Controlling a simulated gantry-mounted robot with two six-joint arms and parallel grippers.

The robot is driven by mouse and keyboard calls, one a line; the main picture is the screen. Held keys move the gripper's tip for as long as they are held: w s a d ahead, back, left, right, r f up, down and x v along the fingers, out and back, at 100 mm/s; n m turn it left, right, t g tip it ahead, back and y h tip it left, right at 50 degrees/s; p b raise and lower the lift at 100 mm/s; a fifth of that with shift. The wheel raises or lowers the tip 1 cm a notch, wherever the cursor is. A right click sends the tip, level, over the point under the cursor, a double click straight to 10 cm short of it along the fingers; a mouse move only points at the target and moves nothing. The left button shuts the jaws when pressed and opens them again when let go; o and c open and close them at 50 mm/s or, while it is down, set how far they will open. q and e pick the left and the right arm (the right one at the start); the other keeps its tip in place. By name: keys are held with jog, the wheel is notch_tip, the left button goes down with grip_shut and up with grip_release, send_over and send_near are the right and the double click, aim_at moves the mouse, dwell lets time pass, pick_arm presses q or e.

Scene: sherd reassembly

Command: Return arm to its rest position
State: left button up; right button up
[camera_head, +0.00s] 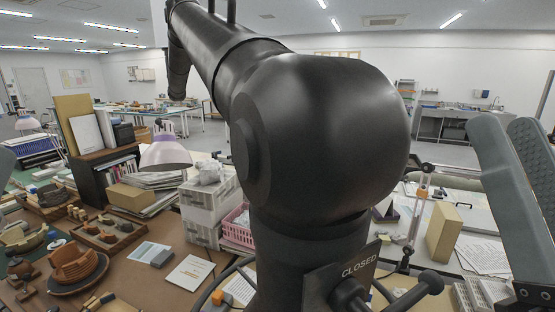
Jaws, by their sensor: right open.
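My right gripper (508,135) is raised at the right edge, in front of the right-hand table. Its two long grey fingers stand apart with nothing seen between them. A large black arm link, which looks like mine, fills the middle of the view and hides much of the workspace behind it. A curved terracotta sherd assembly (73,264) rests on a dark round stand (82,286) at lower left. A wooden tray (129,239) behind it holds several sherds.
A pink lamp (165,155) stands by a paper stack and grey drawer boxes (204,207). A pink basket (237,229) is beside them. A tan box (443,231) stands on the right table. Open floor lies farther back.

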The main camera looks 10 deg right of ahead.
notch_tip(320, 180, up, 37)
jog(key=n+y+p, duration=0.1)
jog(key=p, duration=3.7)
jog(key=shift+w+a+n+g+y, duration=0.3)
jog(key=shift+w+a, duration=0.05)
